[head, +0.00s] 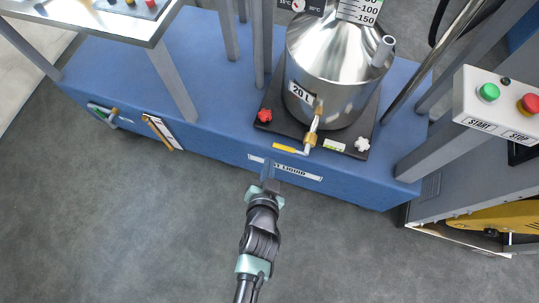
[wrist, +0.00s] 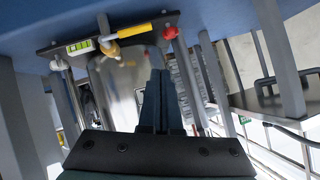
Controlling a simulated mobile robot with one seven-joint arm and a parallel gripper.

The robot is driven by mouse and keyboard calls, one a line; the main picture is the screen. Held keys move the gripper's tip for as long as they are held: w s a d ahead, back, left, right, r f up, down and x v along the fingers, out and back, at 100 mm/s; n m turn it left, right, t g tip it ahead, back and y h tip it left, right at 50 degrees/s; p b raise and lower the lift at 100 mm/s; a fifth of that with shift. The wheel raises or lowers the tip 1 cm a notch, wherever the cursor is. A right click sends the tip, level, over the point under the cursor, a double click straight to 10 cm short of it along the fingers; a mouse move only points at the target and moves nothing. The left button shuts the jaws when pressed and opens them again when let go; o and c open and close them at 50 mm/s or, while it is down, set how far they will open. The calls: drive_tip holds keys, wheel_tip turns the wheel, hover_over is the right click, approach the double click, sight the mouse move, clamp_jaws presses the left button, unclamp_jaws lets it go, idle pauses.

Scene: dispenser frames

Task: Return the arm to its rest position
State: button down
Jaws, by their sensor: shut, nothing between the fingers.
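My gripper (head: 268,172) is at the front of the blue bench (head: 221,134) in the head view, close to a white label strip (head: 306,173) that it partly covers. In the wrist view my gripper (wrist: 160,78) has its two fingers together, with nothing between them. My arm reaches up from the bottom of the head view. I cannot tell whether the gripper touches the bench.
A steel 20 L tank (head: 330,75) stands on a dark plate, with a yellow-handled valve (head: 290,149) facing my gripper. A start/stop box (head: 500,105) is at right, a grey-legged table (head: 100,22) at upper left. The grey floor (head: 120,230) in front is clear.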

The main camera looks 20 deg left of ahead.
drive_tip(key=w+d+r+n+t, duration=0.1)
drive_tip(key=w+r+t, duration=0.1)
drive_tip(key=w+r, duration=0.7)
drive_tip(key=w+d+r+t, duration=0.2)
drive_tip(key=w+r+t, duration=0.15)
drive_tip(key=r, duration=0.85)
drive_tip(key=w+d+r+n+t, duration=0.1)
drive_tip(key=w+r, duration=0.1)
drive_tip(key=r, duration=0.8)
drive_tip(key=w+d+r+t, duration=0.1)
drive_tip(key=w+r+t, duration=0.1)
drive_tip(key=r, duration=0.7)
drive_tip(key=s+d+r+t+h, duration=0.15)
drive_tip(key=s+r, duration=0.35)
drive_tip(key=r, duration=0.6)
drive_tip(key=s+d+r+t, duration=0.1)
drive_tip(key=s+r+t, duration=0.3)
drive_tip(key=r, duration=0.7)
drive_tip(key=s+d+r+t+h, duration=0.15)
drive_tip(key=s+r, duration=0.35)
drive_tip(key=r, duration=0.5)
wheel_tip(320, 180, up, 16)
drive_tip(key=s+p, duration=0.1)
drive_tip(key=p, duration=1.4)
drive_tip(key=shift+a, duration=0.15)
drive_tip(key=shift+t, duration=0.25)
